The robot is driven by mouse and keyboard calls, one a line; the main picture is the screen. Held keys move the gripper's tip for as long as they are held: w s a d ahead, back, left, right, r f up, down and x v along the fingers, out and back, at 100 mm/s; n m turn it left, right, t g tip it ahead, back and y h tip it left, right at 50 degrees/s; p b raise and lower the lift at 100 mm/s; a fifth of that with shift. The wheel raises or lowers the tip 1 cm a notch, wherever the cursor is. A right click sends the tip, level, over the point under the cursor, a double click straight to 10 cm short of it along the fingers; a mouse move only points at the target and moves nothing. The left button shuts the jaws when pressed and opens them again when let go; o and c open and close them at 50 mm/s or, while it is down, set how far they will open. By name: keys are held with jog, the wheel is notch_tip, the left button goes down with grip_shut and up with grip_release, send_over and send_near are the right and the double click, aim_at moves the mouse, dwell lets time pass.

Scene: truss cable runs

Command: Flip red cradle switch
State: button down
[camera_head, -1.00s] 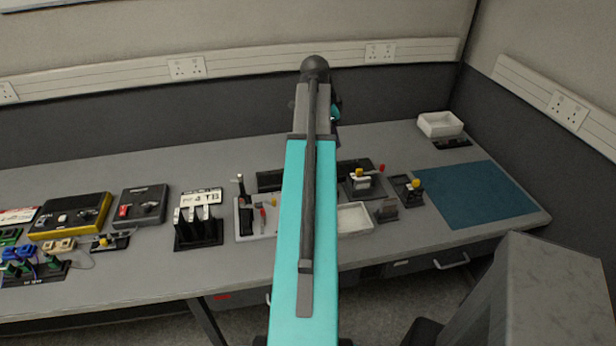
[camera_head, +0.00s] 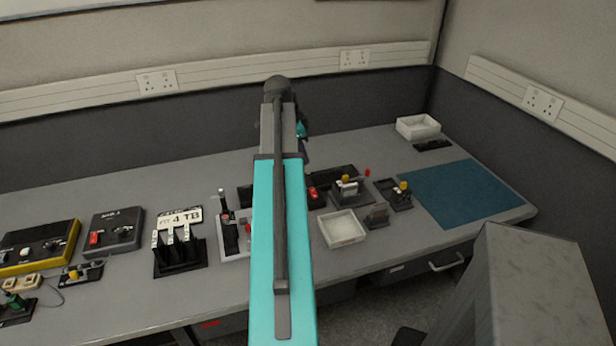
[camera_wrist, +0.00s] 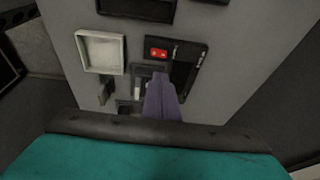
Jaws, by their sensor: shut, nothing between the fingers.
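A red switch (camera_head: 313,193) sits on a black cradle block just right of my arm in the head view. In the wrist view the red switch (camera_wrist: 158,53) shows near the top left of the black cradle (camera_wrist: 187,62), with small pale marks on it. My gripper (camera_wrist: 164,84) is shut and empty, its purple fingers over the bench close to the cradle's lower edge in the picture. I cannot tell its height above the bench. In the head view my arm hides most of the gripper and part of the bench behind it.
A white tray (camera_head: 343,229) stands beside the cradle. Small fixtures with a yellow knob (camera_head: 403,186) and a red-tipped lever (camera_head: 367,173) are to its right. A blue mat (camera_head: 465,192) is clear. Another red switch (camera_head: 95,238) is on a black box at left.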

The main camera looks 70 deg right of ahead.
jog(key=p, duration=0.2)
send_near(314, 191)
jog(key=shift+s+d+f, duration=0.3)
jog(key=shift+s+f, duration=0.35)
jog(key=shift+f, duration=0.15)
jog(key=shift+w+d+f+p, duration=0.15)
jog(key=shift+f+p, duration=0.35)
jog(key=shift+f, duration=0.55)
jog(key=shift+w+d+f+p, duration=0.15)
jog(key=shift+f+p, duration=0.3)
jog(key=shift+f, duration=0.65)
jog(key=shift+s+d, duration=0.1)
